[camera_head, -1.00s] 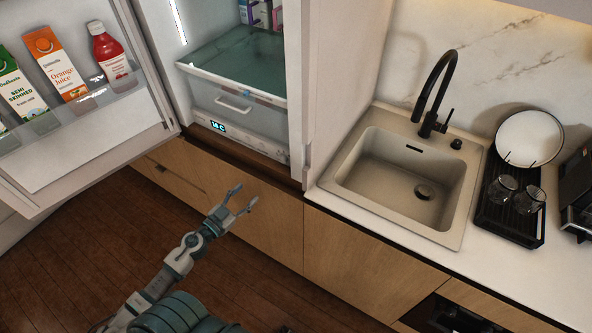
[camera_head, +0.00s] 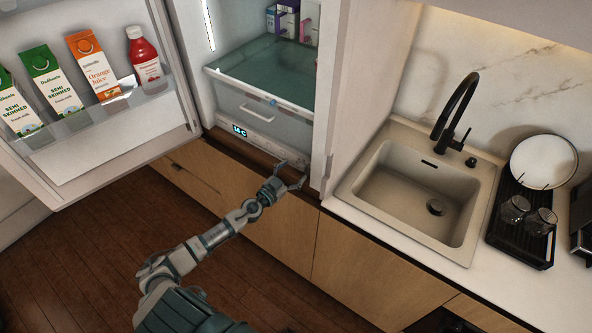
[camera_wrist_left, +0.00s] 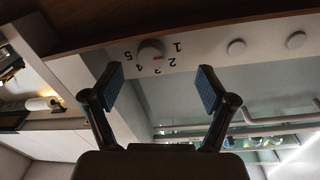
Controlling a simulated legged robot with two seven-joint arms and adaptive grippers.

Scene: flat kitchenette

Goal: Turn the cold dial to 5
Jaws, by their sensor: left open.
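The cold dial (camera_wrist_left: 151,52) is a small round knob on the pale control panel at the fridge's base. In the left wrist view it appears upside down, with numbers 1 to 5 around it. A small reddish mark on it seems to point near 2 or 3; I cannot tell exactly. The panel (camera_head: 262,140) also shows in the head view, where the dial is too small to make out. My left gripper (camera_head: 292,174) is open and empty just in front of the panel. In the left wrist view its fingertips (camera_wrist_left: 161,87) are apart, with the dial beyond the gap.
The fridge door (camera_head: 100,150) stands open at the left, with cartons and a red bottle (camera_head: 147,65) on its shelf. A lit display (camera_head: 239,130) sits on the panel. Two round buttons (camera_wrist_left: 236,47) lie beside the dial. The sink (camera_head: 420,190) is at the right.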

